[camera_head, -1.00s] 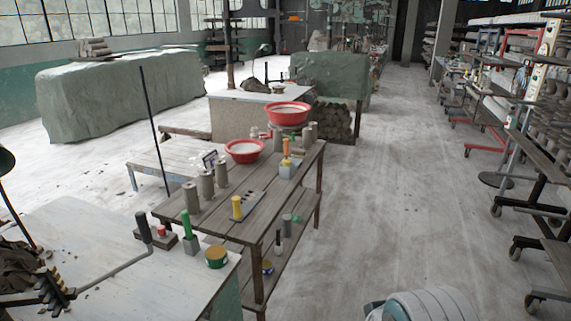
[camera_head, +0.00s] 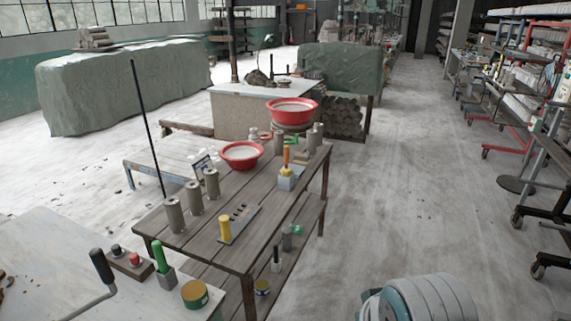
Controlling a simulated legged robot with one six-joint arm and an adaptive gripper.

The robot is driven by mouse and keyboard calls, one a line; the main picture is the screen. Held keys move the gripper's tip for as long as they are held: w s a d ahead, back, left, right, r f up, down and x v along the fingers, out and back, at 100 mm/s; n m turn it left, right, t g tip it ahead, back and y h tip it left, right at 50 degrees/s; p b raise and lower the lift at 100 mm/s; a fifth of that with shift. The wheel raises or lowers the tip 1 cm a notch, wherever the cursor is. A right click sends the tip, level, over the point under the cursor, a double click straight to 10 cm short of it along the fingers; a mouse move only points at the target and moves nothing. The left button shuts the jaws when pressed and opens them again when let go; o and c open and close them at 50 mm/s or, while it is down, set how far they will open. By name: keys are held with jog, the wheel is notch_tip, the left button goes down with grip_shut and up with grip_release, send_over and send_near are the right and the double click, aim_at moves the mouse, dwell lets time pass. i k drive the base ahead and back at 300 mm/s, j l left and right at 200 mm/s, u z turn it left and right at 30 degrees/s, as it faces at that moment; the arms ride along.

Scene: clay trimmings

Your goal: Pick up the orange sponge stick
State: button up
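An orange stick (camera_head: 286,154) stands upright in a small pale block-shaped holder (camera_head: 287,179) on the right side of the wooden table (camera_head: 262,222). The holder has a touch of yellow at its top. The lower end of the stick is hidden in the holder. My gripper is not in view. A rounded grey-white part of my own arm shows at the bottom right, well apart from the stick.
Grey cylinders (camera_head: 194,198), a yellow-handled tool (camera_head: 224,229) and red basins (camera_head: 241,155) share the table. A white bench (camera_head: 52,263) at front left holds a green-handled tool (camera_head: 159,257) and a tin (camera_head: 195,293). Floor right of the table is clear; racks stand beyond.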

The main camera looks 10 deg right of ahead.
aim_at(287, 170)
jog(key=i+l+u, duration=0.1)
jog(key=i+l, duration=0.45)
jog(key=i, duration=0.35)
jog(key=i+l+u, duration=0.15)
jog(key=i+l, duration=0.5)
jog(key=i, duration=0.2)
jog(key=i+l+u, duration=0.1)
jog(key=i+l, duration=0.65)
jog(key=i, duration=0.1)
